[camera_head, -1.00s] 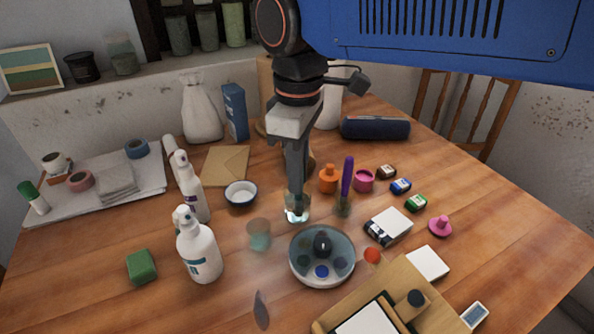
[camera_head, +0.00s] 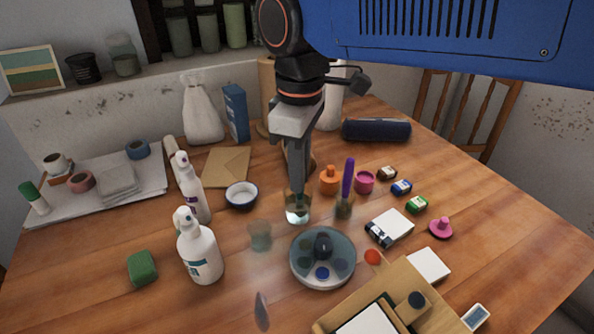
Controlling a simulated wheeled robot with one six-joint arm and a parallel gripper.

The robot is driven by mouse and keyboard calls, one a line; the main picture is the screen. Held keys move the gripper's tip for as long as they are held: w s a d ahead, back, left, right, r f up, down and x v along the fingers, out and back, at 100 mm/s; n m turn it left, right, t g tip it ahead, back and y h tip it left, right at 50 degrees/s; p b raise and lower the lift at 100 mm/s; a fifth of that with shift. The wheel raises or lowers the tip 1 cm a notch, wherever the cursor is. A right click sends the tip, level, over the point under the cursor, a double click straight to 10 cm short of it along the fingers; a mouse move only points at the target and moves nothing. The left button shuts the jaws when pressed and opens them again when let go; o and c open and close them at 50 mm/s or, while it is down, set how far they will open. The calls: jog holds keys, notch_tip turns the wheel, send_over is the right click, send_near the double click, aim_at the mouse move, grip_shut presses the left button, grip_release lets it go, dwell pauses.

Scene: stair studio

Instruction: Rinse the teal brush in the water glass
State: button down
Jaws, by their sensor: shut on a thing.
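My gripper (camera_head: 297,183) points straight down over the clear water glass (camera_head: 298,212) in the middle of the table, its fingertips at about the rim. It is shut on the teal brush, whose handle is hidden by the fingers. A pale teal tint shows low inside the glass. I cannot make out the bristles clearly or whether they touch the bottom.
A jar with a purple-handled tool (camera_head: 347,180) stands close on the right. A round palette dish (camera_head: 322,258) and a small clear cup (camera_head: 260,235) are in front.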

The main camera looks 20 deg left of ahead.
jog(key=shift+s, duration=0.15)
jog(key=shift+s+a, duration=0.25)
jog(key=shift+s, duration=0.05)
jog(key=shift+w+d, duration=0.15)
jog(key=shift+w, duration=0.05)
dwell(0.4)
jog(key=shift+r, duration=0.1)
jog(key=shift+r, duration=3.65)
jog(key=shift+r, duration=2.5)
